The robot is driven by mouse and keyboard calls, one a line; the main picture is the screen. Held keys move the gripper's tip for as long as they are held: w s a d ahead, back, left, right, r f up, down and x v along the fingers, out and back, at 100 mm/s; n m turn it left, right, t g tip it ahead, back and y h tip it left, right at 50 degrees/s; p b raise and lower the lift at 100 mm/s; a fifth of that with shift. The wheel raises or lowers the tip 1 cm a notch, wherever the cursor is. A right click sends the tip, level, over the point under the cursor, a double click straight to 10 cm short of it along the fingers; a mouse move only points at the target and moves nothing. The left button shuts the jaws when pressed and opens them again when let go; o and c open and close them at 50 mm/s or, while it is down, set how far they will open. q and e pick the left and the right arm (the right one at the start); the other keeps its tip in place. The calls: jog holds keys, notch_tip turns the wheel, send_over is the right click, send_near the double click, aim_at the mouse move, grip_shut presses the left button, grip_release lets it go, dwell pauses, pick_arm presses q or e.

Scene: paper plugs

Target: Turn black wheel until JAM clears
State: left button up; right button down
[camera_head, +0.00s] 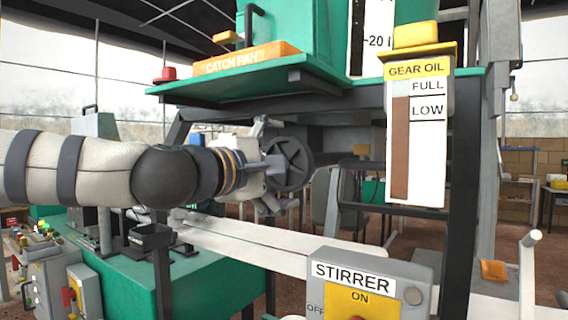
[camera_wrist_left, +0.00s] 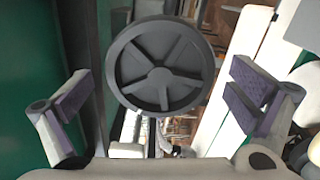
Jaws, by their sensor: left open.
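The black wheel (camera_head: 296,160) is a spoked handwheel under the green machine, near the middle of the head view. In the left wrist view the wheel (camera_wrist_left: 160,65) faces the camera between and slightly beyond my fingers. My left gripper (camera_head: 271,166) is in front of the wheel, one finger above and one below in the head view. In the left wrist view the gripper (camera_wrist_left: 160,84) is open, its pads spread wide on both sides with gaps to the rim. No JAM sign is readable. My right gripper is not in view.
A STIRRER switch box (camera_head: 368,285) stands at the front, low right of the wheel. A GEAR OIL gauge (camera_head: 416,130) hangs at the right. An orange CATCH PAN (camera_head: 247,57) sits above the arm. A pale conveyor strip (camera_head: 250,243) runs below the gripper.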

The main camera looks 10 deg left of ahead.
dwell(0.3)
pick_arm(q)
jog(key=shift+v, duration=2)
jog(key=shift+v, duration=2.05)
